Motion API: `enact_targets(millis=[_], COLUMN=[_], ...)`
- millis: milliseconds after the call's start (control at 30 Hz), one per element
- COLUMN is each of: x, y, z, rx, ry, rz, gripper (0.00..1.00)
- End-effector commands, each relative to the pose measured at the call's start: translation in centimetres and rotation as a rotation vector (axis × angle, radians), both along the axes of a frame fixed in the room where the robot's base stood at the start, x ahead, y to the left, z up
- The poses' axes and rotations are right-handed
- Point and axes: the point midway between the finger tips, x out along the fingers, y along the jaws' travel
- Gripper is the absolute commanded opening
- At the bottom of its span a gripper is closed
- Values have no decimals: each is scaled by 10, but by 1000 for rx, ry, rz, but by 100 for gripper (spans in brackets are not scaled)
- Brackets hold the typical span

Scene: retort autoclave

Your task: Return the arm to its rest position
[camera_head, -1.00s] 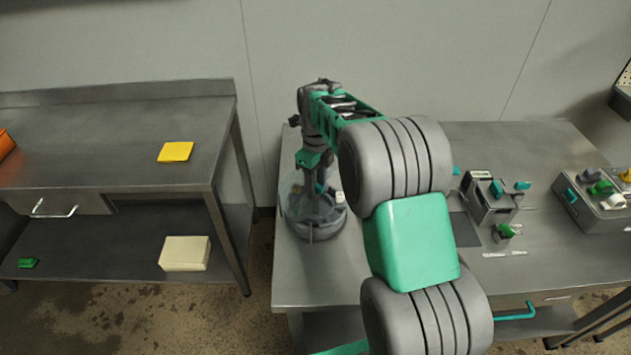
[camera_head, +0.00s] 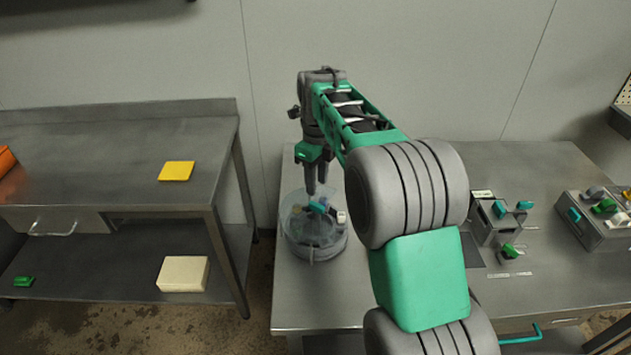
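My arm reaches from the lower right over the right-hand bench, and my gripper (camera_head: 316,190) hangs from its far end, pointing down. Its two dark fingers show a narrow gap, with nothing seen held between them. The fingertips are just above a round, clear-walled container (camera_head: 298,247) at the bench's left end. Inside the container lie a teal piece (camera_head: 317,208) and a small white piece (camera_head: 341,217). My arm's large grey and green links hide the middle of the bench.
Right of my arm stand a grey fixture with teal parts (camera_head: 490,225) and a grey box with coloured pieces (camera_head: 600,228). The left table (camera_head: 110,160) carries a yellow pad (camera_head: 176,171); a cream block (camera_head: 183,274) lies on its lower shelf. A gap separates the benches.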

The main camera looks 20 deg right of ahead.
Motion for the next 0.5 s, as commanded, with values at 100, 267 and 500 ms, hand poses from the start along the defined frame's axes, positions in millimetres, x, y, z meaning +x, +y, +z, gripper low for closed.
enact_targets(millis=[100, 267, 500], x=[0, -11, -76], y=[0, 2, 9], z=[0, 8, 32], rx=[0, -2, -47], ry=[0, -16, -100], rz=[0, 119, 815], gripper=[36, 36, 36])
